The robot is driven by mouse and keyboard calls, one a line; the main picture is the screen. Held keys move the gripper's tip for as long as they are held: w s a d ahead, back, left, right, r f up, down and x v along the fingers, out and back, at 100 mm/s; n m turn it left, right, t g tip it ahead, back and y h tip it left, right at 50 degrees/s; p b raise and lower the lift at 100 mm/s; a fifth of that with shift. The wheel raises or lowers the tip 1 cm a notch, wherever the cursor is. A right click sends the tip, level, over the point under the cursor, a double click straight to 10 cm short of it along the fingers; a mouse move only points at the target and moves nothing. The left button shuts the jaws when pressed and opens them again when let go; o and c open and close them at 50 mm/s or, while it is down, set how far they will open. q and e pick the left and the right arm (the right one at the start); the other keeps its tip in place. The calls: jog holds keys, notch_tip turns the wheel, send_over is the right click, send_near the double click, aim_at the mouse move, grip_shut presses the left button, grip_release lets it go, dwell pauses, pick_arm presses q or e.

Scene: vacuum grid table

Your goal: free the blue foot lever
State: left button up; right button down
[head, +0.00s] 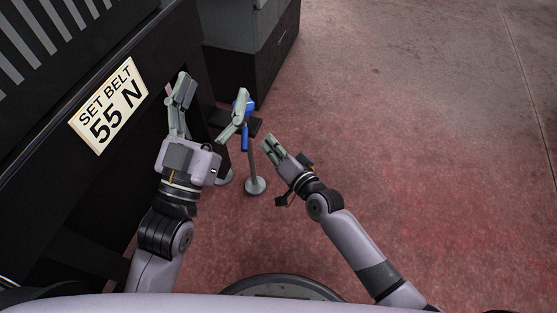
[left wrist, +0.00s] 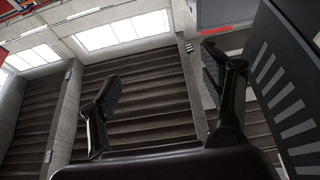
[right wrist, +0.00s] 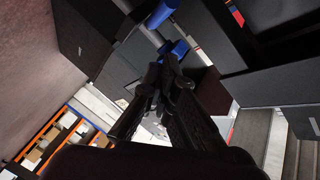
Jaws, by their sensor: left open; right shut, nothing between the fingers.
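The blue foot lever (head: 246,138) shows in the head view beside a dark plate on a thin post, partly hidden by one finger of my left gripper (head: 212,88). That gripper is open, its fingers spread, one by the dark machine and one over the lever's upper part; contact cannot be told. The left wrist view shows its open fingers (left wrist: 160,82) and no lever. My right gripper (head: 268,142) is shut and empty, to the right of the lever. In the right wrist view blue parts (right wrist: 175,48) show just beyond the shut fingertips (right wrist: 168,68).
A dark machine with a "SET BELT 55 N" sign (head: 110,105) stands at the left. A dark cabinet (head: 262,65) stands behind the lever. The post has a round grey base (head: 255,186). The red floor (head: 420,130) at the right is clear.

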pick_arm(q)
notch_tip(320, 180, down, 10)
jog(key=w+a+g+y+p, duration=0.1)
jog(key=g+y+p, duration=0.1)
jog(key=g, duration=0.4)
pick_arm(e)
jog(key=s+d, duration=0.2)
jog(key=s, duration=0.4)
jog(key=shift+s+r, duration=0.25)
jog(key=shift+r, duration=0.2)
